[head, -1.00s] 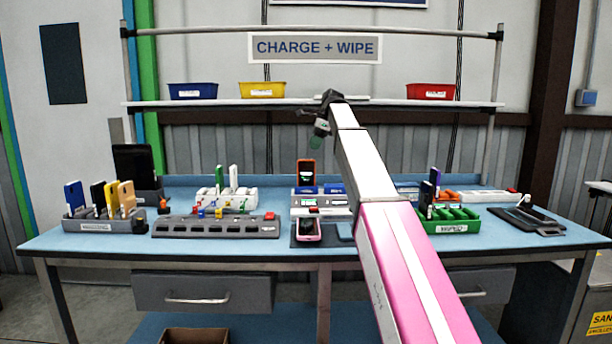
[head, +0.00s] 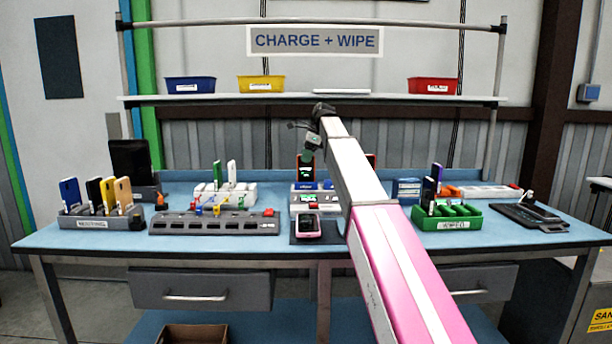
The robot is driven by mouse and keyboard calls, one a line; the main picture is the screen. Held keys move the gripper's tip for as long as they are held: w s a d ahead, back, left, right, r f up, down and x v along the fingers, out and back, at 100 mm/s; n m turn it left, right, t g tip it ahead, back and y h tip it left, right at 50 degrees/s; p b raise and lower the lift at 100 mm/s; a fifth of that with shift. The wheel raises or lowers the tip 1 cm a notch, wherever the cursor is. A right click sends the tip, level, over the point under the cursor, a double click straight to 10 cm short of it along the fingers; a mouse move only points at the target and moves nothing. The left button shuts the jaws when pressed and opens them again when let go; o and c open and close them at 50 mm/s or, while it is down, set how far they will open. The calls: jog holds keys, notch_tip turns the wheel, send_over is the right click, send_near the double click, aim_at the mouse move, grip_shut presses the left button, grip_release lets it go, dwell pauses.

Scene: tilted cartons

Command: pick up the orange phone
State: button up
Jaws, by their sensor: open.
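The orange phone (head: 299,174) stands upright in a grey and white dock (head: 305,197) at the middle of the bench, its dark screen facing me. My gripper (head: 307,156) is in front of its upper part in the picture, and hides some of the top. The gripper is open with nothing seen between its fingers. I cannot tell whether it touches the phone. A second orange-edged item (head: 371,160) shows just right of my arm, mostly hidden by it.
A pink phone (head: 308,228) lies on a dark pad in front of the dock. A grey multi-slot dock (head: 213,224) is to the left, a green rack (head: 447,218) to the right. A shelf (head: 225,98) with bins runs above. My arm covers the bench right of centre.

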jog(key=shift+x, duration=1.05)
grip_shut()
jog(key=shift+r, duration=0.15)
jog(key=shift+r, duration=0.6)
jog(key=r, duration=0.3)
jog(key=shift+s+a+r, duration=0.1)
jog(key=shift+s+a, duration=0.2)
jog(key=shift+a, duration=0.05)
jog(key=s+a+r, duration=0.6)
jog(key=s+a, duration=0.1)
jog(key=a, duration=0.1)
jog(key=shift+r, duration=0.2)
